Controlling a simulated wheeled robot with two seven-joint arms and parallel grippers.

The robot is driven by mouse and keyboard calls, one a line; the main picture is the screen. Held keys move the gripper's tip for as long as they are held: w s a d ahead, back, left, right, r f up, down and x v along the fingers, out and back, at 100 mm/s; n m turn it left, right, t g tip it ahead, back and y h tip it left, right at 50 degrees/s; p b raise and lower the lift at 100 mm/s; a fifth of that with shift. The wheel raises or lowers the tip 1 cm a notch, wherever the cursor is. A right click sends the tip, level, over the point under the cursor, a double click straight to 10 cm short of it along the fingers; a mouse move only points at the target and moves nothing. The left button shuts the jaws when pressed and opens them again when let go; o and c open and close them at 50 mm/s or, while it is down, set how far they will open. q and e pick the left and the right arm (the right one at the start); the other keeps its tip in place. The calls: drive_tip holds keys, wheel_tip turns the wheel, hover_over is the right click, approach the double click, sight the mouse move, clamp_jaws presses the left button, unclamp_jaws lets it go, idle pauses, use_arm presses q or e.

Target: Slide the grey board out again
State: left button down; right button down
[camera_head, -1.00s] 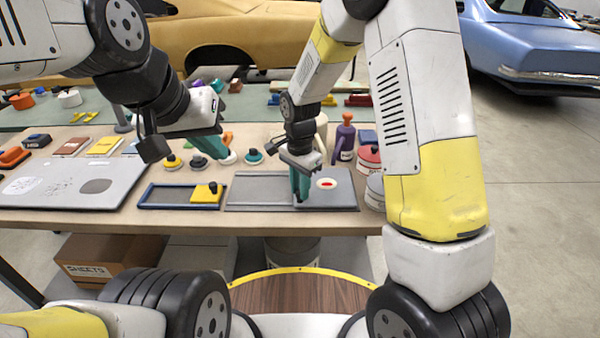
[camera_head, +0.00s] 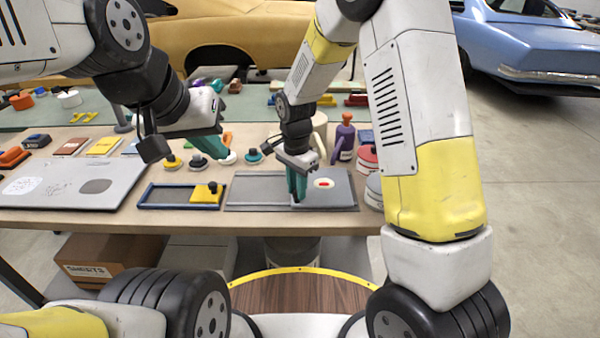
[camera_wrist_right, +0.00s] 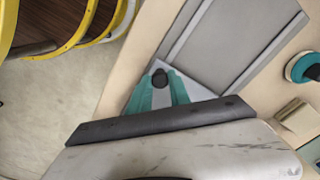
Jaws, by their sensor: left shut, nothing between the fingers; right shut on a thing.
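The grey board (camera_head: 338,192) lies in the right part of a flat grey frame (camera_head: 262,208) on the table. A white disc with a red mark lies on the board. My right gripper (camera_head: 297,198) is shut at the board's left end, fingers pointing down. In the right wrist view its teal fingers (camera_wrist_right: 160,92) are on the board's black knob (camera_wrist_right: 159,78); a pale corner of the board (camera_wrist_right: 192,88) shows beside them. The frame's left part is empty. My left gripper (camera_head: 224,153) is shut and empty, above the table, back and left of the frame.
A blue frame with a yellow board (camera_head: 206,194) lies just left of the grey frame. A large grey panel (camera_head: 75,185) lies farther left. A purple bottle (camera_head: 344,140) and cans (camera_head: 368,160) stand behind and right. Small knobbed pieces lie behind the blue frame.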

drive_tip(key=a, duration=1.9)
drive_tip(key=shift+r, duration=0.1)
drive_tip(key=c, duration=1.2)
unclamp_jaws()
drive_tip(key=shift+a, duration=0.1)
wheel_tip(320, 180, up, 8)
